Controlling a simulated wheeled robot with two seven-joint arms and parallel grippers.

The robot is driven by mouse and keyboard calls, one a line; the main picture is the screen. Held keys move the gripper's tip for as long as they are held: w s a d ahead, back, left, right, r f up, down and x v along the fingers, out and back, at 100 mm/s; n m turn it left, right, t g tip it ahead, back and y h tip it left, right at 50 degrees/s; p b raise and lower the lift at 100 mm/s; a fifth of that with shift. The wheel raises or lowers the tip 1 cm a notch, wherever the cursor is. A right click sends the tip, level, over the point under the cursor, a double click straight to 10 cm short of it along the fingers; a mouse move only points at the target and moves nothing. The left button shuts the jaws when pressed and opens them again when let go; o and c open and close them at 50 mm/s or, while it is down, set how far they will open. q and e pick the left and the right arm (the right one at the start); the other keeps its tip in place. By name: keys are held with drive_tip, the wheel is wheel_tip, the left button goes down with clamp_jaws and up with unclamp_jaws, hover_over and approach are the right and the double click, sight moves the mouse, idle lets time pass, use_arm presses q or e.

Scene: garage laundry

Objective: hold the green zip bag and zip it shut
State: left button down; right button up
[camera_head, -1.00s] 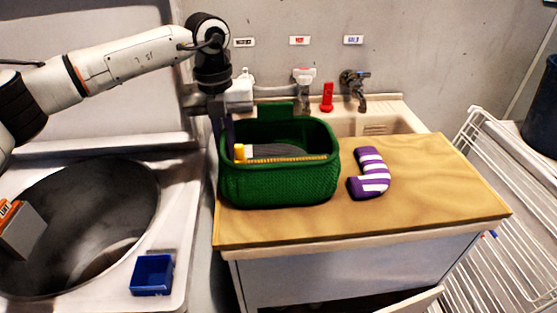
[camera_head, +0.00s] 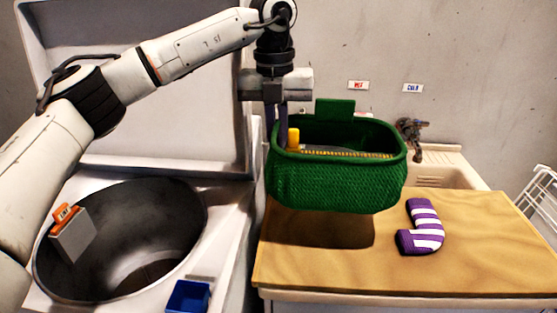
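The green zip bag (camera_head: 335,188) hangs above the wooden board, with its shadow below it. Its top is open, and a dark grey inside shows. A yellow zip line (camera_head: 350,154) runs along the near rim, with a yellow pull (camera_head: 293,138) at the left end. A green tab (camera_head: 335,107) stands up at the back rim. My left gripper (camera_head: 276,122) points down at the bag's left end, its fingers closed on the rim there. The fingertips are partly hidden by the bag. My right gripper is not in view.
A purple and white striped sock (camera_head: 422,228) lies on the wooden board (camera_head: 480,250), right of the bag. A sink and tap (camera_head: 411,138) are behind. An open washer drum (camera_head: 130,255), an orange-topped grey box (camera_head: 73,235) and a blue tray (camera_head: 188,296) are at left.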

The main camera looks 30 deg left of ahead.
use_arm(q)
drive_tip(key=shift+r, duration=0.2)
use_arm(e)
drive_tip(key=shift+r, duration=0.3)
use_arm(q)
drive_tip(key=shift+f, duration=0.15)
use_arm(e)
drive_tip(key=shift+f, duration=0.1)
use_arm(q)
drive_tip(key=shift+f+b, duration=2.45)
drive_tip(key=shift+f, duration=2.3)
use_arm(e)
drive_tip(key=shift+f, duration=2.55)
use_arm(q)
drive_tip(key=shift+f, duration=0.15)
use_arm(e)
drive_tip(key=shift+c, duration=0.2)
